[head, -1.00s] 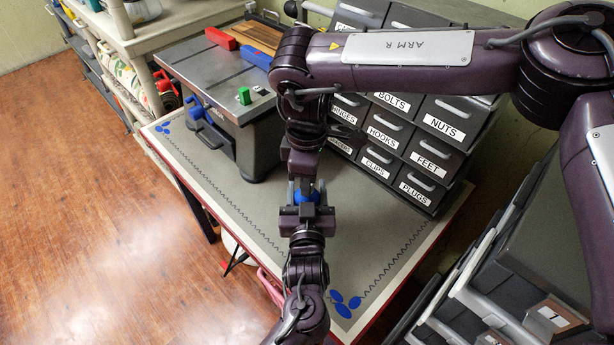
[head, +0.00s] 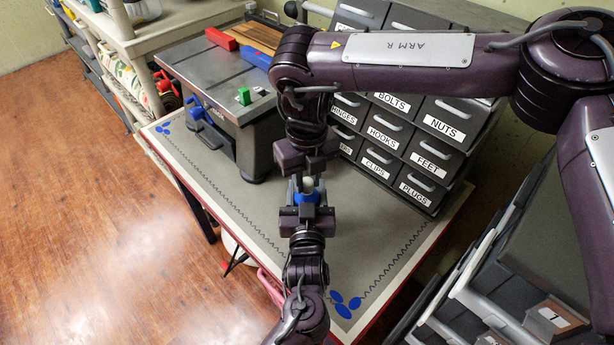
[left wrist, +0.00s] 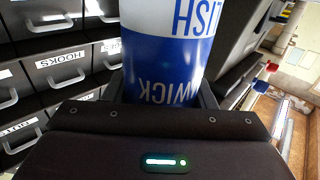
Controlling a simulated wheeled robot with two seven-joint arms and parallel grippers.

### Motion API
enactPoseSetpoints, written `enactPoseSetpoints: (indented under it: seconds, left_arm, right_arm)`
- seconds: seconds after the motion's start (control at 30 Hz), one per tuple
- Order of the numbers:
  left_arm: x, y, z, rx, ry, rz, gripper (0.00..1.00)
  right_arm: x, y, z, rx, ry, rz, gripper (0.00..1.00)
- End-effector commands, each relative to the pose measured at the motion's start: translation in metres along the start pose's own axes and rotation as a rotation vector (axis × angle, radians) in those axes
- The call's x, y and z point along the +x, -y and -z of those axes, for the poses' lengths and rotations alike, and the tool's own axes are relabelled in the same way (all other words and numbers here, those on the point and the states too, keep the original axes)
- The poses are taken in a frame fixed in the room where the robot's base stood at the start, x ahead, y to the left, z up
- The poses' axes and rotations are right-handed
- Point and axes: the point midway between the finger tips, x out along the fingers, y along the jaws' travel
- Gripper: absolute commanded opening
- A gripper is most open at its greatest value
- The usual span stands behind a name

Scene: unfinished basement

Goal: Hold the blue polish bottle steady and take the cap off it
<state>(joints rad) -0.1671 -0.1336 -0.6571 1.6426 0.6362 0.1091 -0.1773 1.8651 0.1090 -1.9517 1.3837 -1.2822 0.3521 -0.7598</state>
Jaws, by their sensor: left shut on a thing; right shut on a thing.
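The blue polish bottle (head: 309,196) is above the mat, between my two grippers in the head view. My left gripper (head: 307,200) is shut around its body. In the left wrist view the bottle (left wrist: 160,68) is blue and white with upside-down lettering, standing between the fingers; its top is out of frame. My right gripper (head: 308,168) is just beyond the bottle in the head view, shut on the cap, which its jaws mostly hide. The pale top of the bottle shows between the two grippers.
A grey machine (head: 235,125) with a green knob stands at left on the grey mat (head: 260,215). A labelled drawer cabinet (head: 410,125) stands behind, to the right. The mat's near part is bare. A shelf (head: 165,35) is at the far left.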

Motion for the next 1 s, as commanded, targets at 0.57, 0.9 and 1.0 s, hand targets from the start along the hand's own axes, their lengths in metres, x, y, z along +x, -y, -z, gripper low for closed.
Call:
enactPoseSetpoints:
  seconds: [0.57,0.9,1.0]
  left_arm:
    - [-0.0004,-0.0002,0.0006,-0.001,-0.002,0.000,0.00]
    - [-0.0003,-0.0002,0.0006,-0.001,-0.002,0.000,0.00]
    - [-0.0002,-0.0002,0.0006,-0.001,-0.002,0.000,0.00]
  right_arm:
    - [-0.0019,0.0015,-0.0011,-1.288,0.001,0.007,0.00]
    - [-0.0017,0.0010,-0.0009,-1.512,0.001,0.004,0.00]
    - [-0.0020,0.0014,-0.0012,-1.515,0.001,0.006,0.00]
